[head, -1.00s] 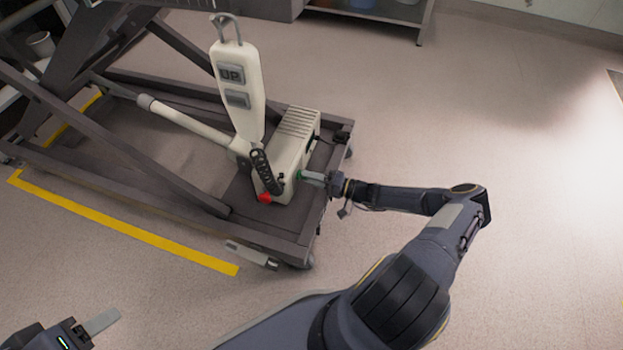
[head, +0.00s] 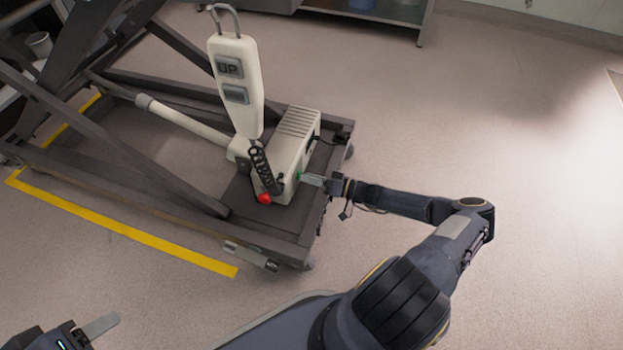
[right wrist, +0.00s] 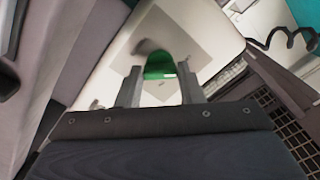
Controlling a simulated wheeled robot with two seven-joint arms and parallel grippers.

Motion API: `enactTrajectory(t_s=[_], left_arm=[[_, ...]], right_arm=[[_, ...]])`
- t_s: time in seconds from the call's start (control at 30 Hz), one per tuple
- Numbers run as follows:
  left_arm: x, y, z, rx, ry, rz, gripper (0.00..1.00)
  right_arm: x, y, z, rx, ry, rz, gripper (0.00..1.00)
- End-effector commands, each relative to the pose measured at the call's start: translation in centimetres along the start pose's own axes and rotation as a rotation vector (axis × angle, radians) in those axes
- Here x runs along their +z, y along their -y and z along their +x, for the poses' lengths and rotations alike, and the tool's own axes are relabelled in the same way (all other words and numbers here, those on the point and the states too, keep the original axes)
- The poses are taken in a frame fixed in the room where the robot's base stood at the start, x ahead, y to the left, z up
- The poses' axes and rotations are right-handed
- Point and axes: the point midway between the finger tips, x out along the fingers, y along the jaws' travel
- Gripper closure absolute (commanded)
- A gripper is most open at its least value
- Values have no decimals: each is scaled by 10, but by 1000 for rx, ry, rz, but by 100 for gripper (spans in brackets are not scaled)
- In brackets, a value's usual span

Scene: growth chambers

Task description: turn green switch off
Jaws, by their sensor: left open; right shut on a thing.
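The green switch (head: 299,175) is on the front of the cream motor box (head: 292,142) on the lift's base. It is mostly hidden by my right gripper (head: 306,178) in the head view. In the right wrist view the green switch (right wrist: 160,65) shows between the fingertips of the right gripper (right wrist: 160,80), which is shut on it. My left gripper (head: 98,328) is open and empty over the floor at the bottom left, only partly in view.
The lift's dark frame (head: 277,237) surrounds the box. Floor to the right is clear.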

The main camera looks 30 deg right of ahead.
Motion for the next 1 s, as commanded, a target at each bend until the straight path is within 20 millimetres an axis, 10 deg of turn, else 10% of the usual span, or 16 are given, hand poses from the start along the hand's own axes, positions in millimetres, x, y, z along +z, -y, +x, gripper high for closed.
enactTrajectory(t_s=[0.37, 0.4, 0.57, 1.0], left_arm=[[0, 0, 0, 0, 0, 0, 45], [0, 0, 0, 0, 0, 0, 45], [0, 0, 0, 0, 0, 0, 45], [-3, -3, -6, 0, 0, 0, 45]], right_arm=[[0, -1, 0, 2, 1, -8, 89], [0, -1, -1, 2, 2, -8, 63], [0, 0, 0, 1, 1, -7, 44], [-1, 0, -19, 4, 0, -5, 44]])
